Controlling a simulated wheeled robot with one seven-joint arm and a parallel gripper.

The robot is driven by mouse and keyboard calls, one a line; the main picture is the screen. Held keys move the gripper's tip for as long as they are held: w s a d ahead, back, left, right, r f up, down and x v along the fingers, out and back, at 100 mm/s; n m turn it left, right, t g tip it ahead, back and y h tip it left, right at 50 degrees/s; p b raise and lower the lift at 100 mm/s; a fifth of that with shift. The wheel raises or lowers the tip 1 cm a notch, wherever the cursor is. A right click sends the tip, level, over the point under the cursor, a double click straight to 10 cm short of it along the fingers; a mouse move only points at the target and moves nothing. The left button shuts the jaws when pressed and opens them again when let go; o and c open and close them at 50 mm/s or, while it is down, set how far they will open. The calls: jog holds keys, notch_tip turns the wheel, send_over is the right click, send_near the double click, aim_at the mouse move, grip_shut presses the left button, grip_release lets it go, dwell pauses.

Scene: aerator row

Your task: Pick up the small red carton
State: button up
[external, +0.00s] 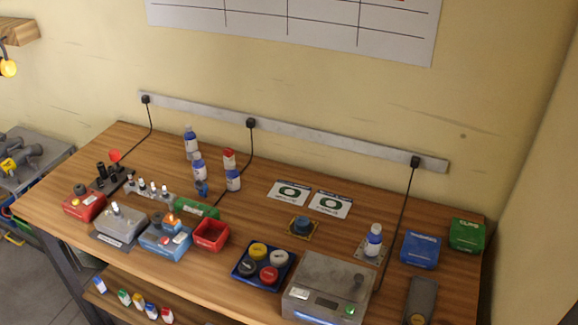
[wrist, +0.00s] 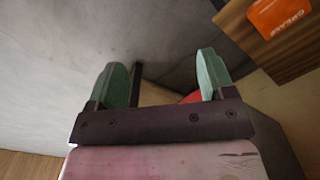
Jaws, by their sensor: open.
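A small red and white carton (external: 167,316) stands at the right end of a row of small cartons on the lower shelf (external: 195,314), at the bottom edge of the external view. My gripper (wrist: 163,72) shows only in the wrist view, with its two green fingertips apart and nothing held between them. A patch of something red (wrist: 189,97) shows beyond the gripper, close to the right finger and partly hidden; I cannot tell what it is. My arm does not show in the external view.
Other small cartons, such as a green one (external: 124,298), stand beside the red one. The wooden bench top (external: 150,278) above holds bins, bottles and devices. In the wrist view, an orange labelled object (wrist: 277,15) lies on wood at top right, next to a grey surface (wrist: 60,70).

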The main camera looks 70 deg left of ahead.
jog(key=shift+c, duration=1.3)
jog(key=shift+w, duration=0.1)
